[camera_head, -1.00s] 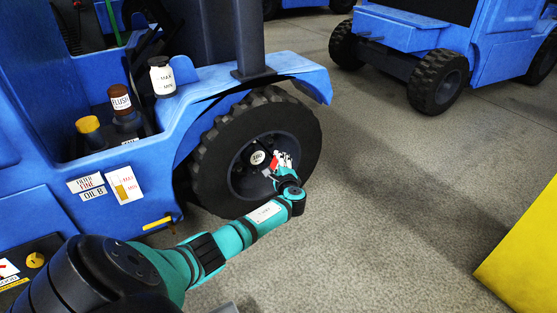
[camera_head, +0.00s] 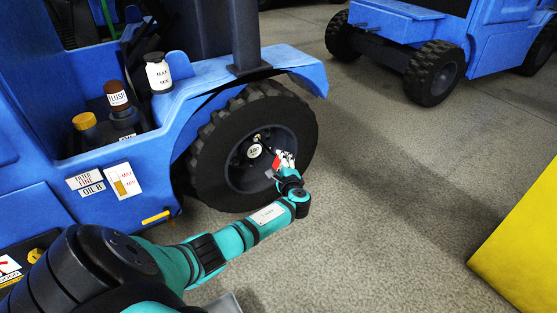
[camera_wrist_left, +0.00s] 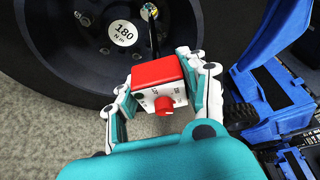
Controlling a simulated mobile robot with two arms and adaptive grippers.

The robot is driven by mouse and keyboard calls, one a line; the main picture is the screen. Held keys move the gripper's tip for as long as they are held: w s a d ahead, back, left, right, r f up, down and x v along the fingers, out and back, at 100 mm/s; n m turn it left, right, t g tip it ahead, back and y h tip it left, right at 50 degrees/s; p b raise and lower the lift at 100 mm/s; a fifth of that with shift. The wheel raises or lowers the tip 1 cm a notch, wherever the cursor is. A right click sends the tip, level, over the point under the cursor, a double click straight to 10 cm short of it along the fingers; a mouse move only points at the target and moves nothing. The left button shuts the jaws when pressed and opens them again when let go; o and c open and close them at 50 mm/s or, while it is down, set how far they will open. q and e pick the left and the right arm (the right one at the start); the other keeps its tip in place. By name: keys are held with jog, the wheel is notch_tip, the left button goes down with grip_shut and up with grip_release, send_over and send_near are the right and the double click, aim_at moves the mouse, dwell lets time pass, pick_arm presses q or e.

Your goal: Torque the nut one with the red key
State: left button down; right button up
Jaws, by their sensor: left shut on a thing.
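My left gripper (camera_head: 284,163) is at the wheel (camera_head: 231,132) of the near blue vehicle. In the left wrist view the left gripper (camera_wrist_left: 160,92) is shut on the red key (camera_wrist_left: 157,75), a red and white block with a red knob and a dark shaft. The shaft points to a small yellowish nut (camera_wrist_left: 149,12) on the wheel. I cannot tell whether the shaft's end sits on the nut. The hub carries a white label (camera_wrist_left: 123,33) reading 180 N m, with dark nuts around it. My right gripper is not in view.
The near blue vehicle (camera_head: 185,100) fills the left, with a white MAX/MIN bottle (camera_head: 159,76), a brown-capped bottle (camera_head: 117,97) and a yellow cap (camera_head: 86,122). Another blue vehicle (camera_head: 497,45) stands back right. A yellow block (camera_head: 520,250) is at the right edge. The floor between is clear.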

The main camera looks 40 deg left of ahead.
pick_arm(q)
jog(key=shift+s+d, duration=0.15)
jog(key=shift+d, duration=0.45)
jog(key=shift+s+d+p, duration=0.2)
jog(key=shift+d+p, duration=0.15)
jog(key=shift+d, duration=0.3)
jog(key=shift+s+d+p, duration=0.2)
jog(key=shift+d+p, duration=0.1)
jog(key=shift+d, duration=0.35)
